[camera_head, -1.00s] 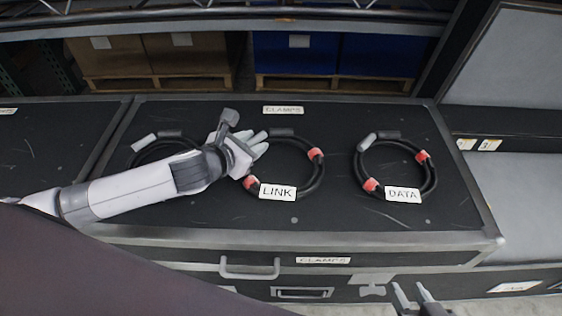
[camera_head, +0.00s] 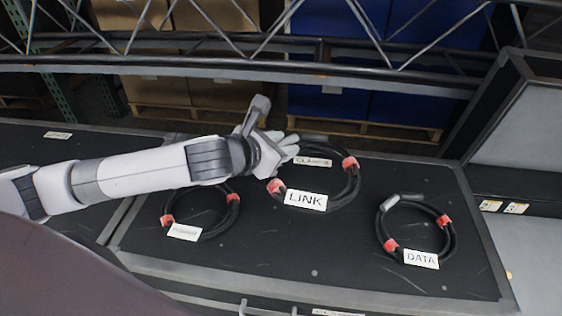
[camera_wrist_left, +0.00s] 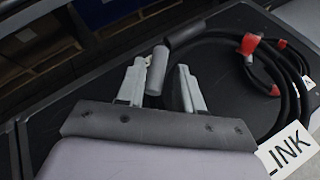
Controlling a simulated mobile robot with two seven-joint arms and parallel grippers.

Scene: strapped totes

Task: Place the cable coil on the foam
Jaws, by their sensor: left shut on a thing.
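Three black cable coils with red ties and white tags are in the head view. My left gripper (camera_head: 288,146) is shut on the coil tagged LINK (camera_head: 353,184) at its upper left, and holds it above the case top. In the left wrist view my left gripper (camera_wrist_left: 162,82) has a grey cable end between its fingers, and the LINK coil (camera_wrist_left: 295,100) hangs to the right. The DATA coil (camera_head: 451,238) lies at right, and another coil (camera_head: 233,212), its tag hard to read, lies left below my arm. I cannot make out the foam for certain. My right gripper is out of view.
The black case top (camera_head: 300,245) has metal edges and free room in front. A grey-panelled case (camera_head: 525,130) stands open at right, with a light grey surface (camera_head: 540,250) below. Truss bars (camera_head: 300,75) and pallets with boxes are behind.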

